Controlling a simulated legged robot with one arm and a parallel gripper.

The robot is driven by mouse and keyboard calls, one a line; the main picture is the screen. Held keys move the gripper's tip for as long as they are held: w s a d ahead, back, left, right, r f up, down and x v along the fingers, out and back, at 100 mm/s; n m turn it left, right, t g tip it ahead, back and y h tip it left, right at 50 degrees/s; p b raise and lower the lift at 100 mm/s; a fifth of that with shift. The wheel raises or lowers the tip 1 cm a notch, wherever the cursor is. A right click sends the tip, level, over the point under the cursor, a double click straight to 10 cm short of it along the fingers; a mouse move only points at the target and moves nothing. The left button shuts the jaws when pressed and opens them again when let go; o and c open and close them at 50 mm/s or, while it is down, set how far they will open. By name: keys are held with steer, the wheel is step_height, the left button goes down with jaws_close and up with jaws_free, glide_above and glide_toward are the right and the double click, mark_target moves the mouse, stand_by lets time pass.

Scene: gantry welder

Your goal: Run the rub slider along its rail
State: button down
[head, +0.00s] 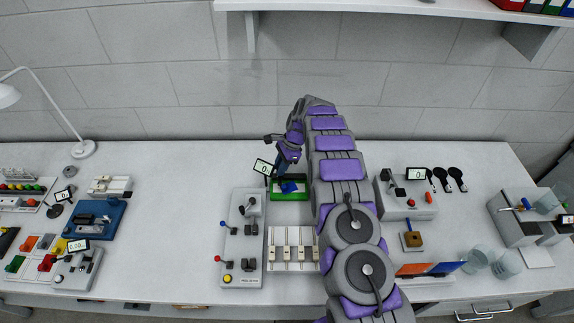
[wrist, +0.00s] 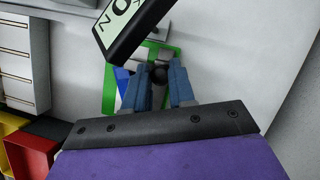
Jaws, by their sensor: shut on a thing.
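The rub slider unit has a green base (head: 303,193) on the bench, with a blue part (head: 290,187) on it. In the wrist view the green base (wrist: 109,92) lies below my gripper (wrist: 159,72). My gripper (head: 281,177) is at the unit in the head view, its blue fingers pointing down. The fingers are shut on a dark round knob (wrist: 158,74), which I take to be the slider's handle. The fingers and wrist hide most of the rail. A tilted display (head: 263,167) stands beside the base and fills the top of the wrist view (wrist: 125,22).
A grey control panel (head: 240,262) with levers stands left of the unit. A white block with several slots (head: 292,264) lies in front. A grey box (head: 404,210) with a red button stands to the right, beyond my arm. Bare bench lies behind the unit.

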steer(key=shift+w+a+r, duration=0.35)
steer(key=shift+a, duration=0.1)
steer(key=c, duration=1.3)
jaws_free()
steer(key=shift+w, duration=0.1)
steer(key=o, duration=0.3)
steer(key=shift+f, duration=0.2)
steer(key=shift+o, duration=0.3)
steer(key=shift+s, duration=0.2)
